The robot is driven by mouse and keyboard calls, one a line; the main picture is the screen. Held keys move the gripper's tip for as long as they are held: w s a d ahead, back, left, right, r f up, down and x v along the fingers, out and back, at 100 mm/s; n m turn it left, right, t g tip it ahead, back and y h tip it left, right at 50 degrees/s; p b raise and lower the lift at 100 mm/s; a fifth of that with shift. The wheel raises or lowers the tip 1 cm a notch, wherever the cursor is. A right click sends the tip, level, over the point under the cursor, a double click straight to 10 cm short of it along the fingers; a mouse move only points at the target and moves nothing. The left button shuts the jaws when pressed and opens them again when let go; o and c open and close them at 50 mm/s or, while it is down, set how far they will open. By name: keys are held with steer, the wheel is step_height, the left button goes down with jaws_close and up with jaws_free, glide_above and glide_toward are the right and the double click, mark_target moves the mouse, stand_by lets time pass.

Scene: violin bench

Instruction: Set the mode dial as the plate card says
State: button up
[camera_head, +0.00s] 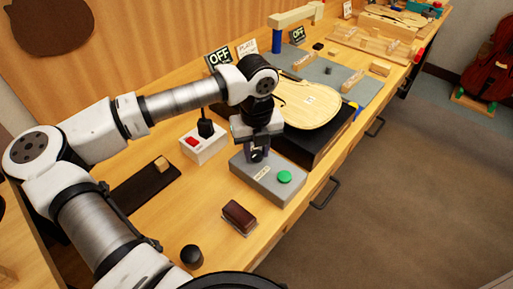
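The grey control box (267,186) sits on the bench with a green button (284,177) on its right part and a small label near its middle. My gripper (258,156) points down at the far-left end of the box. A small dark shape shows between its fingers, perhaps the mode dial, but I cannot make out the dial or its setting. I cannot tell whether the fingers touch it or are closed. The white plate card (247,50) stands at the back of the bench; its upper word looks like "PLATE", and the rest is too small to read.
A white box with a red switch (193,141) stands left of my gripper. A violin plate (308,103) lies on a black stand to the right. Black "OFF" signs (217,58) stand behind. A brown block (239,216) and black knob (191,256) are in front.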

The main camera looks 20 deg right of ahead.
steer(key=shift+c, duration=0.7)
steer(key=shift+f+m+b, duration=0.15)
steer(key=shift+m+b, duration=0.25)
steer(key=shift+b, duration=0.25)
steer(key=m+b, duration=0.1)
steer(key=b, duration=0.2)
steer(key=shift+f+m, duration=0.15)
steer(key=shift+m, duration=0.25)
steer(key=m+b, duration=0.6)
steer(key=m, duration=0.2)
steer(key=m+b, duration=0.1)
steer(key=m, duration=0.1)
steer(key=shift+r+m+b, duration=0.2)
steer(key=shift+m+b, duration=0.15)
steer(key=shift+m, duration=0.05)
steer(key=shift+r+m+b, duration=0.1)
steer(key=shift+m+b, duration=0.5)
steer(key=shift+m, duration=1.7)
